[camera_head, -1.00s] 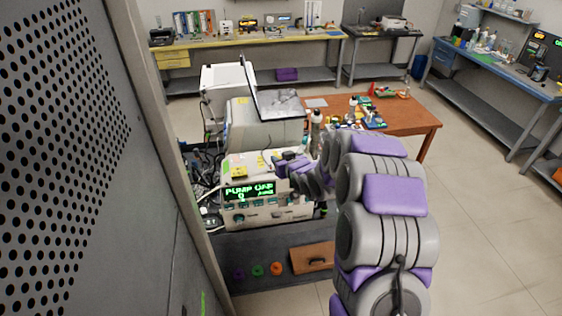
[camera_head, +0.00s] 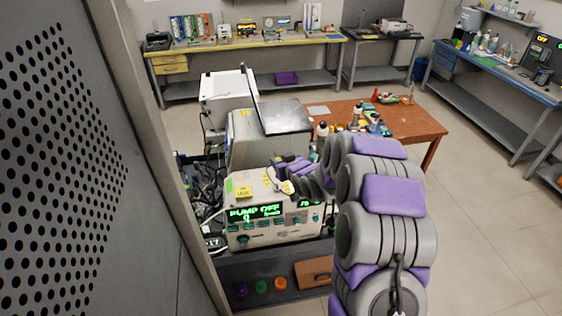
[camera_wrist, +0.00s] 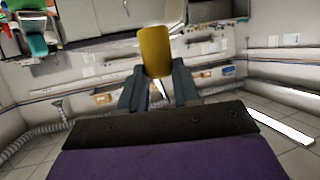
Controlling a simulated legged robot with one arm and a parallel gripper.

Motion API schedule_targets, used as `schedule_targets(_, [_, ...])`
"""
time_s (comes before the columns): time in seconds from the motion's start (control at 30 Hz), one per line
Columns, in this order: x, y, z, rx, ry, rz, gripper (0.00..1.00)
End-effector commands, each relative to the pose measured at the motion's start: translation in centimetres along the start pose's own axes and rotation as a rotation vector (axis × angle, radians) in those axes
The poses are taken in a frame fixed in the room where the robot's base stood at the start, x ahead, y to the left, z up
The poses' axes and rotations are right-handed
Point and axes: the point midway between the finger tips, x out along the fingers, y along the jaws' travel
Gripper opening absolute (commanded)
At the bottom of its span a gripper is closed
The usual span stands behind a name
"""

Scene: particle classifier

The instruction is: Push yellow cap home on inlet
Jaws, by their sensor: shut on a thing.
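In the wrist view, a yellow cap (camera_wrist: 155,50) stands up between the tips of my gripper (camera_wrist: 158,80), which is shut on it. A thin white sliver shows just below the cap between the fingers. In the head view, my gripper (camera_head: 280,170) is at the top of the white instrument (camera_head: 270,229), whose green display reads "PUMP OFF". The cap is too small or hidden to make out there. I cannot pick out the inlet in either view, nor tell whether the cap touches it.
A grey device with a raised dark lid (camera_head: 286,117) stands just behind the instrument. An orange-brown table (camera_head: 415,123) with bottles is beyond. Purple, green and orange rings (camera_head: 261,287) and a wooden block (camera_head: 313,273) lie in front. A perforated panel (camera_head: 65,150) is close on the left.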

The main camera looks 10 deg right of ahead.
Motion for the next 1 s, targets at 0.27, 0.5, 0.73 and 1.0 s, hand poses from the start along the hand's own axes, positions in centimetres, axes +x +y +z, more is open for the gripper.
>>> schedule_targets(0.27, [0.8, 0.0, 1.9, 0.001, -0.001, -0.001, 0.03])
schedule_targets(0.5, [1.6, 0.1, 3.9, 0.002, -0.001, -0.001, 0.03])
schedule_targets(0.73, [2.0, 0.0, 5.0, 0.0, -0.001, -0.001, 0.03])
schedule_targets(1.0, [2.1, 0.0, 5.1, 0.0, 0.0, -0.001, 0.03])
